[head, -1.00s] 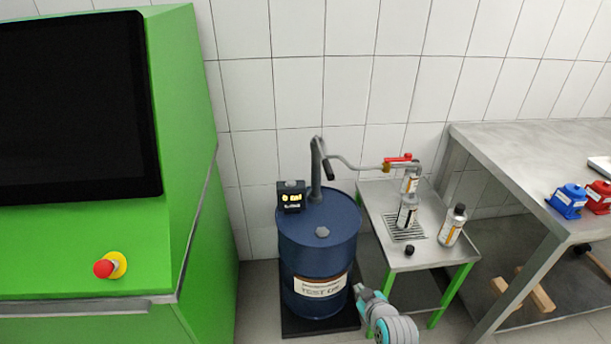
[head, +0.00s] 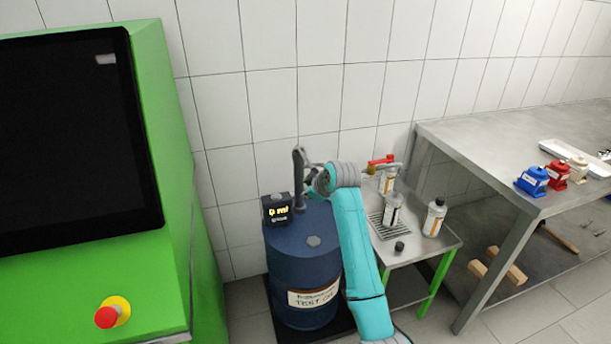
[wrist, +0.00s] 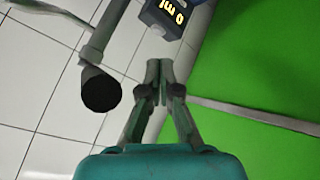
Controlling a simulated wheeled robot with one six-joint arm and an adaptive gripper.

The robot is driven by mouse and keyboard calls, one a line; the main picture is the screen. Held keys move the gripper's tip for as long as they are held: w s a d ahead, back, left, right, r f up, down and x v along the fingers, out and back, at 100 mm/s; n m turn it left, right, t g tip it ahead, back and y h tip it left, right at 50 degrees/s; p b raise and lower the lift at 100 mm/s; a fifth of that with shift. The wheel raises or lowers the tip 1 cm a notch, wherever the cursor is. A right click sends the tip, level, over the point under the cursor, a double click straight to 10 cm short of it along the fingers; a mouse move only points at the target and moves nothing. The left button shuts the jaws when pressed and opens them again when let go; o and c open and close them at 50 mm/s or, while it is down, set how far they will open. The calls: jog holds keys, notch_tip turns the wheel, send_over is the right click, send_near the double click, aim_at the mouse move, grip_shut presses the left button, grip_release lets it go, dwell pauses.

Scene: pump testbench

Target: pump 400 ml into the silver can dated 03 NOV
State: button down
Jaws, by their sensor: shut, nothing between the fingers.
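A blue drum (head: 292,262) carries a grey hand pump (head: 299,170) and a meter (head: 278,211) reading 0 ml. The wrist view shows the pump handle's dark round end (wrist: 101,90) and the meter (wrist: 172,14). My gripper (wrist: 160,66) is shut and empty, just right of the handle end and apart from it. In the head view my wrist hides it. One silver can (head: 392,211) stands on the grate, another (head: 387,184) just behind it near the outlet valve (head: 380,162), and a third, black-capped can (head: 434,218) to the right. Their dates are unreadable.
A small steel table (head: 410,262) holds the cans and a loose black cap (head: 400,246). A green cabinet (head: 172,235) with a red stop button (head: 107,317) is at left. A workbench (head: 470,140) at right bears blue and red items.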

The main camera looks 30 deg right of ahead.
jog(key=w+d+r+n, duration=0.1)
jog(key=d+r, duration=0.1)
jog(key=r, duration=0.6)
jog(key=w+d+r+g, duration=0.1)
jog(key=d+r, duration=0.2)
jog(key=r, duration=0.5)
jog(key=shift+w+d+r+n, duration=0.15)
jog(key=shift+w+d+n, duration=0.15)
jog(key=shift+w+n, duration=0.1)
jog(key=shift+s+a+f, duration=0.1)
jog(key=shift+s+f, duration=0.05)
jog(key=shift+f, duration=1.3)
jog(key=shift+s+d+f, duration=0.1)
jog(key=shift+s+f, duration=0.05)
jog(key=shift+f, duration=1.35)
jog(key=shift+s+a+f, duration=0.1)
jog(key=shift+s+f, duration=0.05)
jog(key=shift+f, duration=1.3)
jog(key=shift+f, duration=0.15)
jog(key=shift+f, duration=0.25)
